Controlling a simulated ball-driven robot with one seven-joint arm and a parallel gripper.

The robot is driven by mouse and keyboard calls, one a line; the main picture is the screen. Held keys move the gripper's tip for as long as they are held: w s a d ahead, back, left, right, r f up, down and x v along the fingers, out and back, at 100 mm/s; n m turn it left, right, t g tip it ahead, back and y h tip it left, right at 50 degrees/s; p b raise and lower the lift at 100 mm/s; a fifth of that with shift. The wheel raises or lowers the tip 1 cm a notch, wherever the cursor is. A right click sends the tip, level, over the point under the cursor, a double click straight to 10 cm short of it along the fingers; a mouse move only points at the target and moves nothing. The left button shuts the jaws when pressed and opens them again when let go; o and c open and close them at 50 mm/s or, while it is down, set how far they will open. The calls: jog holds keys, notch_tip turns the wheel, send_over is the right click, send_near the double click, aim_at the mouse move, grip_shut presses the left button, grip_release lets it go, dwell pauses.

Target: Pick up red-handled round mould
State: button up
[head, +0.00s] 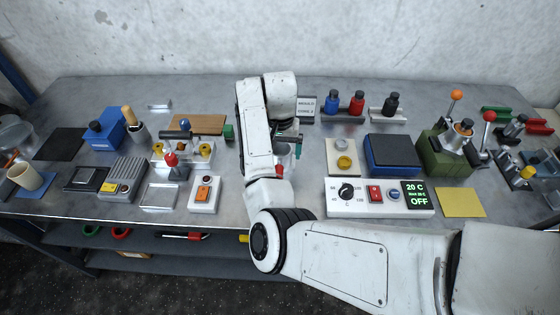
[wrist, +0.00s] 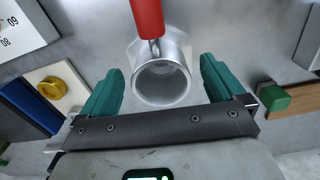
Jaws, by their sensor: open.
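The red-handled round mould shows in the wrist view as a hollow metal cylinder (wrist: 162,82) with a red handle (wrist: 147,16) pointing to the top of the picture. My gripper (wrist: 161,72) is open, with one green finger on each side of the cylinder. There is a visible gap between the cylinder and each finger. I look down into its open round mouth. In the head view my arm covers most of this spot, and one green finger (head: 299,150) shows beside the arm. Whether the fingers are level with the cylinder is hard to tell.
A small plate with a yellow knob (head: 344,161) is close by on the right. A green block (head: 229,131) and wooden board (head: 196,123) lie on the left.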

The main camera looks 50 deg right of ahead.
jog(key=shift+f, duration=1.1)
jog(key=c, duration=1.5)
jog(key=shift+r, duration=0.15)
